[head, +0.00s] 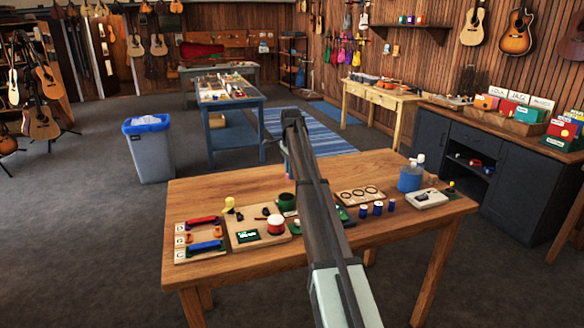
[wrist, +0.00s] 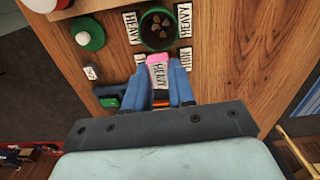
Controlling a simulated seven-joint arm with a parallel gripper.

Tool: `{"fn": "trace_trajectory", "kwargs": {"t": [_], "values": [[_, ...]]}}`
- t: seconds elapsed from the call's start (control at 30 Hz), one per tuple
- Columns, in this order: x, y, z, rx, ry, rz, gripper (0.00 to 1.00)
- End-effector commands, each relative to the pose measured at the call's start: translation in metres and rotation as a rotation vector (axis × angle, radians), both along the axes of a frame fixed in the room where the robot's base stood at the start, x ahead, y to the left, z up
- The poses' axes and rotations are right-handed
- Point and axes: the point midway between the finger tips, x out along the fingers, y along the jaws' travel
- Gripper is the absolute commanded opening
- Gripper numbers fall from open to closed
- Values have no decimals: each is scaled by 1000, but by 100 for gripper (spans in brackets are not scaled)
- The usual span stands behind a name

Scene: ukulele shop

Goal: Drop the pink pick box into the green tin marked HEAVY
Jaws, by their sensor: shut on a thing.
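In the wrist view, my gripper (wrist: 160,75) has its blue fingers shut on the pink pick box (wrist: 157,58). A pale label that seems to read HEAVY shows between the fingers. The round, open green tin (wrist: 142,30) is just beyond the box in the picture, with brown picks inside and HEAVY labels on both sides. The box appears beside the tin's opening, not inside; its height above the table is unclear.
A green lid-like round thing with a white knob (wrist: 83,39) lies left of the tin. In the head view, the wooden table (head: 225,278) also bears a red tin with a white top (head: 276,224), blue jars (head: 377,208) and a blue bottle (head: 410,179).

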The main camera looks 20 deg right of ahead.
Motion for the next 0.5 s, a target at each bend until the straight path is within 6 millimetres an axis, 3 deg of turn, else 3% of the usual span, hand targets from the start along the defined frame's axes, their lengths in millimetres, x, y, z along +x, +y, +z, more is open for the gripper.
{"fn": "trace_trajectory", "kwargs": {"t": [0.2,0.5], "values": [[-1,0,-22,0,1,0,0],[0,0,-31,0,0,0,0]]}}
